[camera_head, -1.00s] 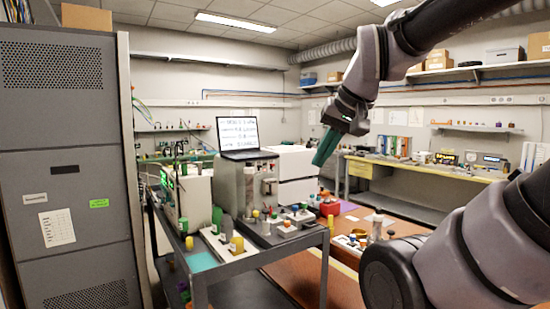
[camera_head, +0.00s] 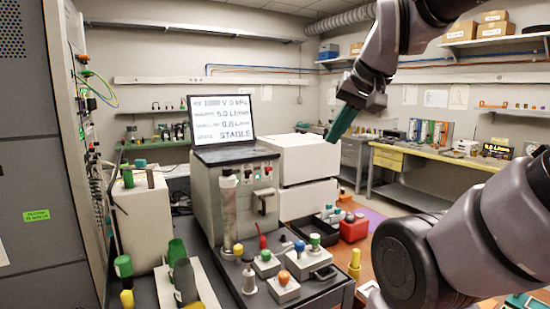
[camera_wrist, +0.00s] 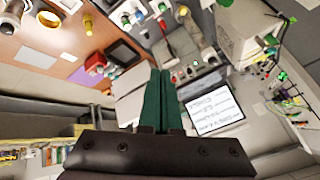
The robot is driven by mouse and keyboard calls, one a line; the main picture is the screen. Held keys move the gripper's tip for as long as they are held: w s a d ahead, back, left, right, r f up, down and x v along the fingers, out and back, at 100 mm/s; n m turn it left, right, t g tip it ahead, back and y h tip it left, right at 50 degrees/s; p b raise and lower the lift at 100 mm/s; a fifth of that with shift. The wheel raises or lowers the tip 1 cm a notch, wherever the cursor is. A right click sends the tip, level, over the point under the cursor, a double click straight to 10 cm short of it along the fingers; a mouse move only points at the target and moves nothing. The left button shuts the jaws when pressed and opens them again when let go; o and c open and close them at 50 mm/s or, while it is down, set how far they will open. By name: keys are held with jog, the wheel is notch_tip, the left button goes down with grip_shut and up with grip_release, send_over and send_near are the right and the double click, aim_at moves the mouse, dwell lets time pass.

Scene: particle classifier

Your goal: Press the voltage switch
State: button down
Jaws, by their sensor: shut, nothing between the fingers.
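The grey instrument housing (camera_head: 205,190) stands on the cart. Its front has a row of small knobs or toggles (camera_head: 257,175) and a dark lever switch on a pale plate (camera_head: 266,202). No readable label marks which one is the voltage switch. A laptop (camera_head: 222,130) on top shows a voltage line, flow values and "STABLE". My gripper (camera_head: 333,138) has green fingers, shut and empty. It is in the air, right of the laptop and apart from the housing. The shut fingers also show in the wrist view (camera_wrist: 160,74), with the laptop (camera_wrist: 213,110) to their right.
Several coloured-button boxes (camera_head: 283,285) stand in front of the housing. A clear cylinder (camera_head: 228,210) stands before its front. A white box unit (camera_head: 305,158) is right of it. Green and grey bottles (camera_head: 176,255) are at front left. A tall grey cabinet (camera_head: 40,150) bounds the left.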

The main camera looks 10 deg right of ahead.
jog(key=shift+w+d, duration=0.1)
jog(key=shift+w, duration=0.15)
jog(key=shift+w, duration=0.1)
jog(key=n+t, duration=0.1)
jog(key=n, duration=0.7)
send_near(268, 167)
jog(key=s+d+r, duration=0.2)
jog(key=s+r, duration=0.1)
jog(key=shift+w+a+f+y, duration=0.15)
jog(key=shift+w+a+y, duration=0.1)
jog(key=shift+y, duration=0.15)
jog(key=shift+x, duration=5)
jog(key=shift+w, duration=0.1)
